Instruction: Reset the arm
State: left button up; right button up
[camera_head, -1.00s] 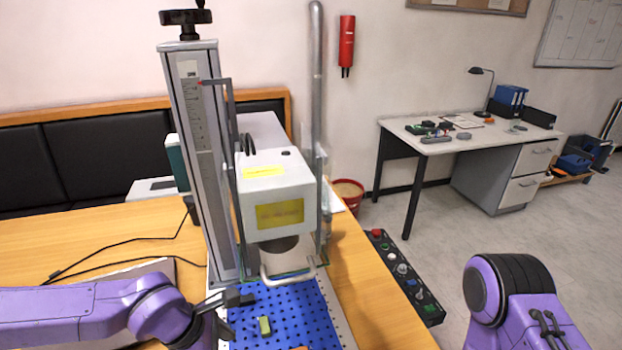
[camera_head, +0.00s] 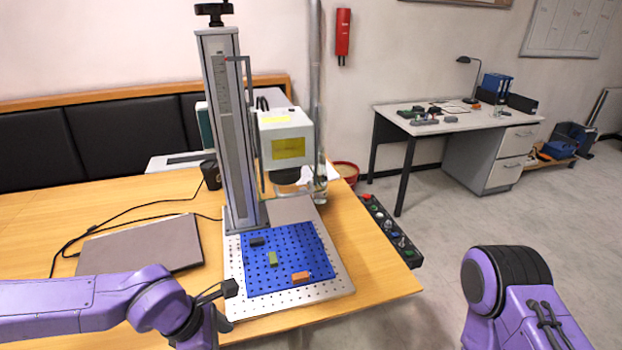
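My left arm comes in from the lower left, and its gripper (camera_head: 222,292) is at the front left edge of the laser marker's base plate (camera_head: 335,288). Only part of this gripper shows, and I cannot tell its finger gap. My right arm stands at the lower right over the floor; its gripper is out of view. The laser marker (camera_head: 286,140) stands on the wooden table behind a blue perforated plate (camera_head: 292,262). On that plate lie a dark block (camera_head: 257,242), a green block (camera_head: 273,258) and an orange block (camera_head: 300,277), all apart from my gripper.
A closed laptop (camera_head: 142,246) lies on the table (camera_head: 60,215) behind my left arm, with black cables beside it. A button panel (camera_head: 391,232) is along the table's right edge. A desk (camera_head: 455,125) stands further back right; open floor lies between.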

pick_arm(q)
jog(key=s+a+f+m+t+y, duration=0.25)
jog(key=a+f+m+y, duration=0.4)
jog(key=a+f, duration=0.55)
jog(key=s+a+f+m+y, duration=0.1)
jog(key=s+a+f+m, duration=0.1)
jog(key=s+f+m, duration=0.6)
jog(key=s+f, duration=0.3)
jog(key=s, duration=0.2)
jog(key=shift+s+m+g, duration=0.35)
jog(key=shift+s, duration=0.05)
